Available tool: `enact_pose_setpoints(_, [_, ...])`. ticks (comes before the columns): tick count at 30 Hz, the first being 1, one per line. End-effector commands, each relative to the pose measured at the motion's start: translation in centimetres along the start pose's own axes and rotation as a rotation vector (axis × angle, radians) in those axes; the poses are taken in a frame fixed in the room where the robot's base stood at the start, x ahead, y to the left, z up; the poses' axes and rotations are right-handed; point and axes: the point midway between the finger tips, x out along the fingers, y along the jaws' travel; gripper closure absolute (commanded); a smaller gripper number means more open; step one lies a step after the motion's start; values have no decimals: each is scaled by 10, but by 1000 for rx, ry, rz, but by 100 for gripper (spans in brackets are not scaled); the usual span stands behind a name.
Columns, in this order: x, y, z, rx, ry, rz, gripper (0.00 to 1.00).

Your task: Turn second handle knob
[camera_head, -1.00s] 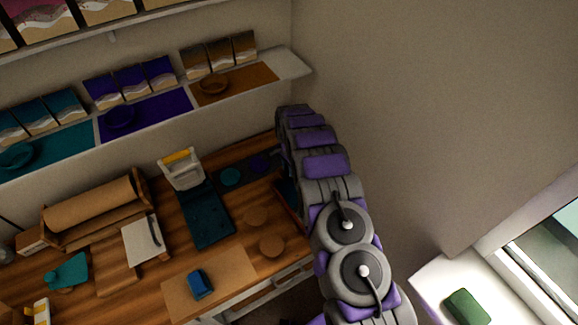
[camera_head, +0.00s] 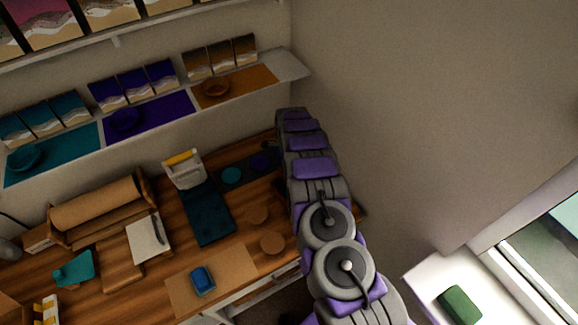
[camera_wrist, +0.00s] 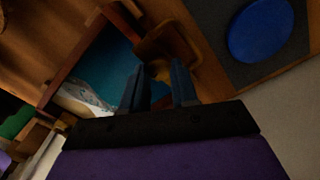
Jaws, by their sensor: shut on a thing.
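My gripper (camera_wrist: 158,82) shows in the wrist view as two dark blue fingers reaching up from the black and purple wrist. A small yellow-brown handle knob (camera_wrist: 160,69) sits between the fingertips, and the jaws are shut on it. Its shape is partly hidden and dark. Just beyond it is a brown wooden handle (camera_wrist: 166,42) at the corner of a wood-framed tray (camera_wrist: 73,58) with a teal and white wave picture. In the head view my arm covers the gripper and most of the tray.
A blue disc (camera_wrist: 261,30) lies on a dark mat right of the fingers. In the head view, the wooden worktop holds a dark teal mat (camera_head: 208,215), a white-and-yellow tool (camera_head: 184,168), a paper roll (camera_head: 98,205) and a blue block (camera_head: 202,280). A wall rises right of my arm.

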Motion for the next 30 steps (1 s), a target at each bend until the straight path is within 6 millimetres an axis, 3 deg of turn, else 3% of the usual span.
enact_pose_setpoints(15, [0,0,3,19,-2,0,100])
enact_pose_setpoints(16, [0,0,3,19,-2,0,71])
enact_pose_setpoints(24, [0,0,1,19,-1,0,45])
enact_pose_setpoints(30, [0,0,0,20,-2,0,45])
